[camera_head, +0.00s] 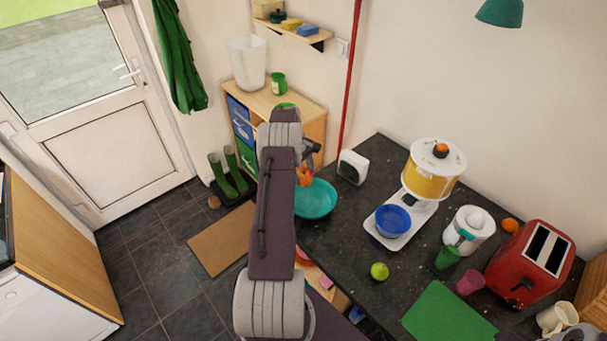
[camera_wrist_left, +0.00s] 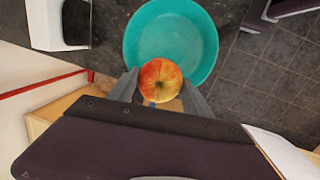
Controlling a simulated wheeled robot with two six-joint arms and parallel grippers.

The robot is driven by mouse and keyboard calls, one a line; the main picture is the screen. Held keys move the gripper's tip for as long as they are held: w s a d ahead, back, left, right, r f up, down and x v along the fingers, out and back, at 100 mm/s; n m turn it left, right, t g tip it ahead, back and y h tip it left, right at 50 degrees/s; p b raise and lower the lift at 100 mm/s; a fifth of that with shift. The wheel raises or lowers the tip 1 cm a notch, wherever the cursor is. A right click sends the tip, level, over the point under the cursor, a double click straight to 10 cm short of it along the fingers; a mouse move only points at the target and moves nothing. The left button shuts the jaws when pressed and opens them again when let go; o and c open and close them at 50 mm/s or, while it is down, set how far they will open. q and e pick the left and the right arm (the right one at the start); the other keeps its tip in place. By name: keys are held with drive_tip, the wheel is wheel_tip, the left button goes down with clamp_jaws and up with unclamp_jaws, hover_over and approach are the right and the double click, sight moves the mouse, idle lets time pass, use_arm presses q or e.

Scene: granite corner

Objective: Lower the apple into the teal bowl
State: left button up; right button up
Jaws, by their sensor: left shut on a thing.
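The red and yellow apple (camera_wrist_left: 160,80) is held between the two fingers of my left gripper (camera_wrist_left: 158,88) in the left wrist view. In the head view the apple (camera_head: 304,177) shows as a small orange-red patch beside my left gripper (camera_head: 307,168), partly covered by my arm. The teal bowl (camera_head: 317,201) stands on the dark counter near its left end. In the left wrist view the bowl (camera_wrist_left: 170,30) looks empty, and the apple overlaps its rim nearest the gripper. The height of the apple over the bowl is hard to tell. My right gripper is not seen.
A small white box (camera_head: 352,167) stands close behind the bowl. To the right are a white and yellow appliance (camera_head: 433,175) with a blue bowl (camera_head: 393,221), a green fruit (camera_head: 379,271), a green board (camera_head: 448,315) and a red toaster (camera_head: 531,262).

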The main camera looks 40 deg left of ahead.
sight(303, 184)
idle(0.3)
use_arm(q)
drive_tip(key=shift+f+b, duration=1.8)
drive_tip(key=shift+f, duration=0.95)
drive_tip(key=shift+f+b, duration=0.85)
drive_tip(key=shift+f, duration=0.35)
drive_tip(key=o, duration=1.5)
drive_tip(key=shift+o, duration=0.2)
drive_tip(key=r, duration=0.3)
drive_tip(key=s+r+b, duration=0.1)
drive_tip(key=r, duration=0.2)
drive_tip(key=a+r+b, duration=0.1)
drive_tip(key=r, duration=0.2)
drive_tip(key=shift+s, duration=0.15)
